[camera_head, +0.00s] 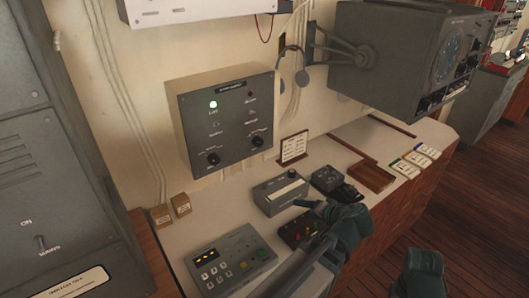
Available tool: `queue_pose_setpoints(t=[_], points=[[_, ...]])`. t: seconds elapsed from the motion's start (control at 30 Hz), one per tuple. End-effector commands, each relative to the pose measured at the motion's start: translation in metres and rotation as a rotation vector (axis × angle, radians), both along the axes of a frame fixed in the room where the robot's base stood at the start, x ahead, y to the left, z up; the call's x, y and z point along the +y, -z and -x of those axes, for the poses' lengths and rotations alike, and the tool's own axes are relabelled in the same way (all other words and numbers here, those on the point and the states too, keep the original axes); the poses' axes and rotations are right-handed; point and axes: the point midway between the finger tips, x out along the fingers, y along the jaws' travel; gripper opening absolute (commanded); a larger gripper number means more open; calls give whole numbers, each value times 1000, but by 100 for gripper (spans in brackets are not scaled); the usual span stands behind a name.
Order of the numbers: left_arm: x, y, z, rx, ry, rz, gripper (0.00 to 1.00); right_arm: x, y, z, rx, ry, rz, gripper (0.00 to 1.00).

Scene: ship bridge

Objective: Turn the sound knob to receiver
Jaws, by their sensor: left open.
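A grey control box (228,119) is mounted on the wall at centre left. It has two dark round knobs on its lower front, a left knob (213,158) and a right knob (257,141). The labels are too small to read, so I cannot tell which is the sound knob or where either points. A green lamp (213,105) is lit on the box; a dark red one beside it looks unlit. My left gripper (328,200) is open above the counter, right of and below the box, apart from both knobs. My right gripper's fingers are not visible.
The counter (220,228) holds a keypad unit (231,262), a grey device (281,192), a small sign (294,147) and a brown tray (371,177). A headset (293,66) hangs on the wall beside a large grey radar-like unit (408,55). A tall grey cabinet (50,150) stands left.

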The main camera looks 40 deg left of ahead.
Motion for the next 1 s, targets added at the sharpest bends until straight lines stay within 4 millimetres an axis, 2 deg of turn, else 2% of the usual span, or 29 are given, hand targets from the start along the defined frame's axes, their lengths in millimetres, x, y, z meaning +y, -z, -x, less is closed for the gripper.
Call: queue_pose_setpoints(t=[0.03,0.1,0.23,0.4,0.5,0.77,1.0], points=[[28,-6,-7,-76,-36,-89,78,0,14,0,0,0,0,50],[57,-26,-15,-177,-65,-204,78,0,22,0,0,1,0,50],[93,-60,-23,-312,-80,-376,78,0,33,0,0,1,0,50],[112,-87,-27,-401,-71,-500,78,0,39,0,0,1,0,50],[115,-93,-28,-419,-65,-528,78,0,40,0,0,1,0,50],[125,-95,-33,-422,-67,-534,78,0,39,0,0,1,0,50],[165,-95,-51,-421,-68,-534,78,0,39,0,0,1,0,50]])
